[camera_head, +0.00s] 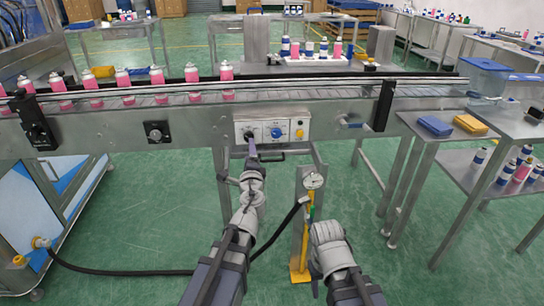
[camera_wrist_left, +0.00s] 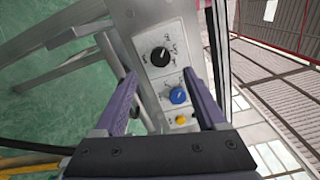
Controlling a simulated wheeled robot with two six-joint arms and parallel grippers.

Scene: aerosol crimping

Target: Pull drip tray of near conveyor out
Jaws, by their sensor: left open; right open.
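The near conveyor (camera_head: 190,135) runs across the head view, with a row of pink cans (camera_head: 192,72) on its belt. I cannot clearly make out its drip tray. A small dark handle (camera_head: 272,158) sits under the control panel (camera_head: 290,131). My left gripper (camera_head: 251,145) is in front of the panel's left part. In the left wrist view my left gripper (camera_wrist_left: 160,82) is open and empty, with the panel's black knob (camera_wrist_left: 160,56) and blue knob (camera_wrist_left: 178,95) beyond its fingers. My right gripper (camera_head: 325,232) is low, in front of the conveyor and apart from it; its fingertips are hard to see.
Green floor (camera_head: 150,210) is open at left below the conveyor.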

